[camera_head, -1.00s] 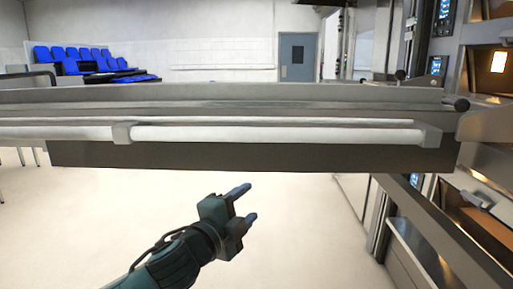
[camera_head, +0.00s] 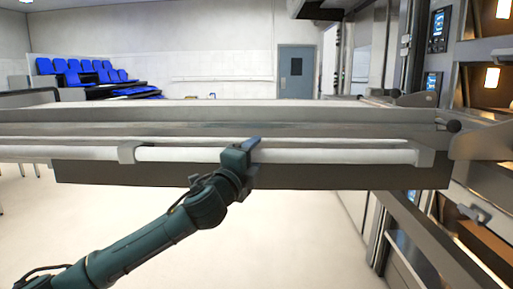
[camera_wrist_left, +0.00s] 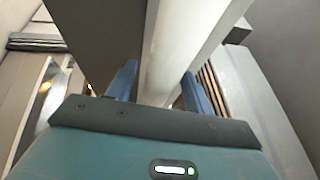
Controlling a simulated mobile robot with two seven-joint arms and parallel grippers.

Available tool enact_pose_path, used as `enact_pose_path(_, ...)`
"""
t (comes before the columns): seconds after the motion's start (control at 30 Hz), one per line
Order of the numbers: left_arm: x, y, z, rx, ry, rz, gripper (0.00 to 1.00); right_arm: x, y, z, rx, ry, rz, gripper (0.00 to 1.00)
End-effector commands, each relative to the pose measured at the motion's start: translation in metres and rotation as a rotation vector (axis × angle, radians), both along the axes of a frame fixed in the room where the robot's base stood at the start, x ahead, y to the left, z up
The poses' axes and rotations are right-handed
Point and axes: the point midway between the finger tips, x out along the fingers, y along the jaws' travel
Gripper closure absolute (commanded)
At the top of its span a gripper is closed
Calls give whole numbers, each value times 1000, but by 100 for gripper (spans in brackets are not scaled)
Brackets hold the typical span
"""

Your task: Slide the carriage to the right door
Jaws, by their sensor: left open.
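The carriage (camera_head: 330,118) is a long grey metal beam-like body spanning the head view, with a pale round handle bar (camera_head: 330,156) on brackets along its near side. My left gripper (camera_head: 252,152) is at the middle of this bar. In the left wrist view the bar (camera_wrist_left: 168,45) runs between the two blue fingers of my left gripper (camera_wrist_left: 158,85). The fingers are open on either side of it, and contact cannot be told. The ovens (camera_head: 490,80) with lit openings stand at the right, beyond the carriage's right end. My right gripper is out of view.
A dark knob (camera_head: 453,126) sticks out at the carriage's right end. Oven control panels (camera_head: 438,30) and a metal handle (camera_head: 475,213) are at the right. Pale floor (camera_head: 290,240) below the carriage looks clear. Blue seats (camera_head: 75,75) and a grey room door (camera_head: 297,70) are far behind.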

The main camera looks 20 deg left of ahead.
Motion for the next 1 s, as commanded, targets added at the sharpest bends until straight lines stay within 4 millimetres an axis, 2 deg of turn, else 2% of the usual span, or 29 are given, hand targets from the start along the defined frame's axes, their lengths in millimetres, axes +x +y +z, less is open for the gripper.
enact_pose_path(0.2,18,-2,4,0,-1,0,48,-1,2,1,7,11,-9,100)
enact_pose_path(0.53,20,-2,3,0,0,0,49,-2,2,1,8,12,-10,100)
enact_pose_path(1.0,20,-2,3,0,0,0,87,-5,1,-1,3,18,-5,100)
